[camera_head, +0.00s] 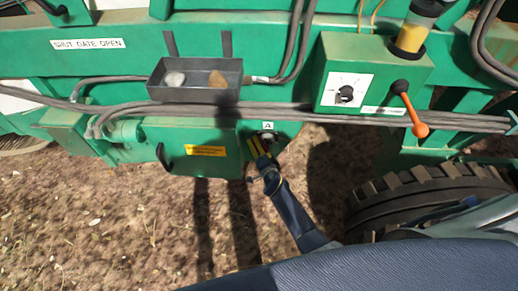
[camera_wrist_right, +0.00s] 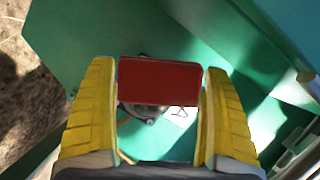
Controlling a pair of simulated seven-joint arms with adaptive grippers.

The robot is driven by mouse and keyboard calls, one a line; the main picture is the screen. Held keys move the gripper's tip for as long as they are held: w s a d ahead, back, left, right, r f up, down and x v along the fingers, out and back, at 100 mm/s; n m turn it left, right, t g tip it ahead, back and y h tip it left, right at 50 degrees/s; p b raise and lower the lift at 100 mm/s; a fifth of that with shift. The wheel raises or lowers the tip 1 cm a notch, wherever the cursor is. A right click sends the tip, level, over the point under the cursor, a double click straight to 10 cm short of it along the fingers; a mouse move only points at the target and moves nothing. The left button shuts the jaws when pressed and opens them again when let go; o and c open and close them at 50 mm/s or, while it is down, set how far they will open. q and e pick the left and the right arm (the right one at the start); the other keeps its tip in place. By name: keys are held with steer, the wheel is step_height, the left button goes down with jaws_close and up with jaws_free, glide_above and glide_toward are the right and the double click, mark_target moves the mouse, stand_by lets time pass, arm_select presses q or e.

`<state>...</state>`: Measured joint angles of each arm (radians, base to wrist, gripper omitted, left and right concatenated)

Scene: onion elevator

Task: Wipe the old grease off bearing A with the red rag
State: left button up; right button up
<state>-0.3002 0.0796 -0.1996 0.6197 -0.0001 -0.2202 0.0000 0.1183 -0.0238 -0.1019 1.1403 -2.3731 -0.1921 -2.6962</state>
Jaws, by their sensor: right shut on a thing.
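In the right wrist view, my right gripper (camera_wrist_right: 160,95) has its yellow fingers shut on the red rag (camera_wrist_right: 160,80), which shows as a flat, dark red block. Bearing A (camera_wrist_right: 142,112) is a dark round part just behind the rag, which hides much of it. In the head view, my right gripper (camera_head: 258,152) is just below the "A" label (camera_head: 268,126), close to the bearing (camera_head: 266,136). I cannot tell whether the rag touches the bearing. The rag cannot be made out in the head view. Grease cannot be made out. My left gripper is not in view.
A dark tray (camera_head: 195,95) with a pale round lump and a brown piece sits above left. A green box (camera_head: 340,100) with a dial and an orange-tipped lever (camera_head: 410,112) stands to the right. Grey hoses (camera_head: 350,117) run across just above the bearing. A tyre (camera_head: 425,195) is lower right.

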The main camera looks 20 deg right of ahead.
mark_target(266, 145)
steer(key=shift+w+d, duration=0.2)
steer(key=shift+w, duration=0.3)
steer(key=shift+s+d, duration=0.1)
steer(key=shift+d, duration=0.05)
steer(key=shift+s+d, duration=0.3)
steer(key=shift+d, duration=0.45)
steer(key=shift+s+d, duration=0.3)
steer(key=shift+d, duration=0.4)
steer(key=shift+d, duration=0.1)
steer(key=shift+s+d, duration=0.25)
steer(key=shift+d, duration=0.5)
steer(key=shift+s+d, duration=0.25)
steer(key=shift+d, duration=0.5)
steer(key=shift+a, duration=0.1)
